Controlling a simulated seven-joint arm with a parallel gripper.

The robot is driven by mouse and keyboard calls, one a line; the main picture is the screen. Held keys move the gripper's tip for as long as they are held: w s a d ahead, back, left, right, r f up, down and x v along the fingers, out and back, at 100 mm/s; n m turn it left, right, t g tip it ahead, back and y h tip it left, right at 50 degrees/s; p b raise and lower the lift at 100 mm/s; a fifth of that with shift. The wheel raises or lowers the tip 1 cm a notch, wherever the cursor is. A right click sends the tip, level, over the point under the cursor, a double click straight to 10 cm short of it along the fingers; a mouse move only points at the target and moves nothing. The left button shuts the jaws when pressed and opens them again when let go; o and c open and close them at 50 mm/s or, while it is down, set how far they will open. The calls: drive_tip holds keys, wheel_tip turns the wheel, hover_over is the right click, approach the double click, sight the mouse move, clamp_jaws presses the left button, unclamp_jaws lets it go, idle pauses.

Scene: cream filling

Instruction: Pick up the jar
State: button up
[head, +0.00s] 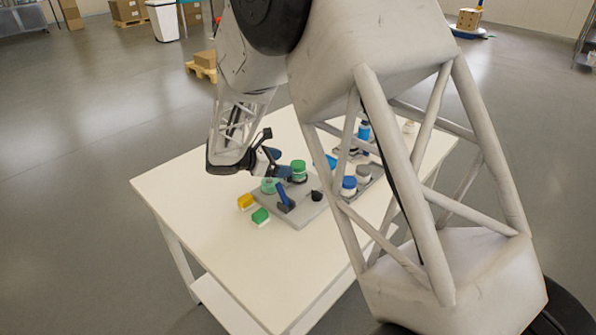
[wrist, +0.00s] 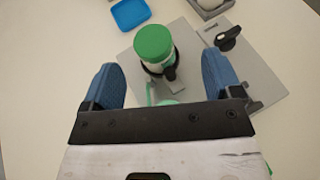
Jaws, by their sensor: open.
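A jar with a green lid (head: 299,166) stands upright on a grey board (head: 300,213) on the white table. In the wrist view its green lid (wrist: 153,41) is seen from above, with the clear-walled body below it and a black ring-like holder around its lower part. My gripper (head: 281,163) is open, with blue fingers just left of the jar in the head view. In the wrist view the open fingers (wrist: 162,82) are spread wide, and the jar lies ahead of the gap between them, apart from both. Nothing is between the fingers.
A blue-lidded jar (head: 349,186) and a grey-lidded jar (head: 363,173) stand to the right. The table's left and front are clear.

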sight(298, 164)
drive_tip(key=shift+w+a+f+n+t, duration=0.3)
drive_tip(key=shift+a+f, duration=0.05)
drive_tip(key=shift+a, duration=0.1)
drive_tip(key=shift+d, duration=0.1)
drive_tip(key=shift+x, duration=1.2)
drive_tip(key=shift+d+f, duration=0.1)
drive_tip(key=shift+x, duration=2.5)
drive_tip(key=shift+w, duration=0.1)
drive_tip(key=c, duration=1.1)
